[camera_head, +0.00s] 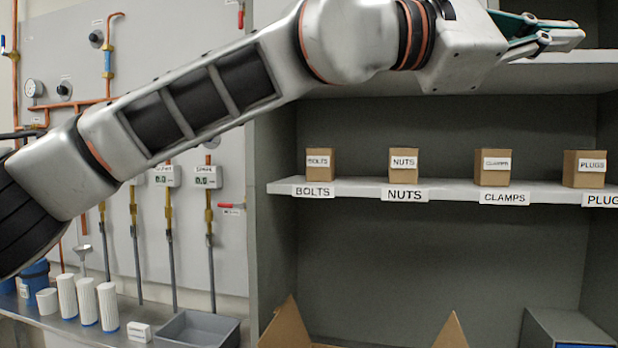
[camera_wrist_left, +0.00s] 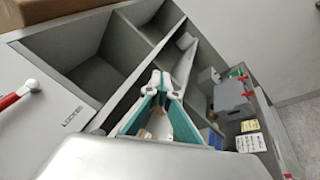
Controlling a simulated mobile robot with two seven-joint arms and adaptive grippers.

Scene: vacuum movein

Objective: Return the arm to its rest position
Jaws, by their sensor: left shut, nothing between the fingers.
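My left arm comes in from the left across the head view and reaches up to the right. Its gripper (camera_head: 572,38) is at the top right, in front of the shelf unit's upper part and above the labelled boxes. The fingers are shut with nothing between them. In the wrist view the left gripper's green-lined fingers (camera_wrist_left: 162,84) meet at their tips, apart from the shelves behind. My right gripper is in neither view.
A grey shelf (camera_head: 370,187) carries small cardboard boxes labelled BOLTS (camera_head: 320,168), NUTS (camera_head: 403,168), CLAMPS (camera_head: 492,170) and PLUGS (camera_head: 583,172). Open cardboard flaps (camera_head: 287,327) stand below. A side bench holds white cylinders (camera_head: 108,307) and a grey bin (camera_head: 197,331). Pipes line the wall.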

